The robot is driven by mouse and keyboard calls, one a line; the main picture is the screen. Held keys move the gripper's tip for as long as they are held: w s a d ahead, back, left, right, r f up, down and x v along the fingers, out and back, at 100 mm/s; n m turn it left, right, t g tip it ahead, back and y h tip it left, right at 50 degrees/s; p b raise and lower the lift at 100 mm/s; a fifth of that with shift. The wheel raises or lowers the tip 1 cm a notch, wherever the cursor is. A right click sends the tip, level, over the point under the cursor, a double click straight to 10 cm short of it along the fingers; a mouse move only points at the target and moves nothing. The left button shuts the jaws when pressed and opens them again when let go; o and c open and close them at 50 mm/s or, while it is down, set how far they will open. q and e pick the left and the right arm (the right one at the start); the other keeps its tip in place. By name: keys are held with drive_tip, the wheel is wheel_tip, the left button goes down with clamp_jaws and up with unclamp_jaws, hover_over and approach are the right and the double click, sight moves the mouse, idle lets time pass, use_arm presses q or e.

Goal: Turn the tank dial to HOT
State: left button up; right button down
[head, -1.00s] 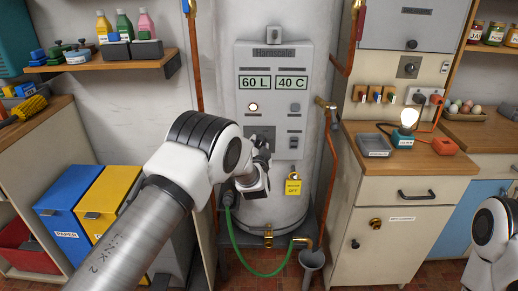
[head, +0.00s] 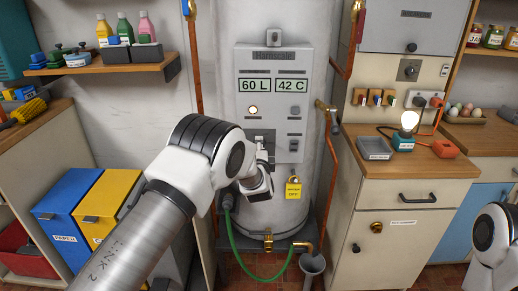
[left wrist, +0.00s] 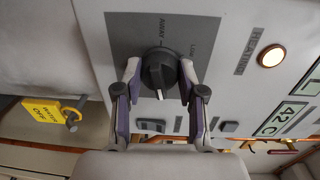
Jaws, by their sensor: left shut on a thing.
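The grey water tank (head: 310,90) stands in the middle of the head view, with a control panel on its front. The tank dial (left wrist: 158,72) is a dark round knob on a grey plate in the left wrist view. Labels like "AWAY" and "LOW" partly show there; I see no HOT label. My left gripper (left wrist: 160,78) is shut on the dial, one finger on each side. In the head view my left wrist hides the dial. The display (head: 272,84) reads 60 L and 42 C. My right gripper is out of view; only part of that arm shows.
A round lamp (head: 253,110) glows on the panel, beside "HEATING" in the left wrist view. A yellow padlock tag (head: 293,189) hangs below the panel. A green hose (head: 250,258) and copper pipes run around the tank. Cabinets stand right, bins left.

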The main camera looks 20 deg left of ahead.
use_arm(q)
drive_tip(key=shift+r+m, duration=0.2)
drive_tip(key=shift+m, duration=0.9)
drive_tip(key=o, duration=1.1)
drive_tip(key=shift+o, duration=0.2)
drive_tip(key=shift+w+a+f, duration=0.1)
drive_tip(key=v, duration=1.2)
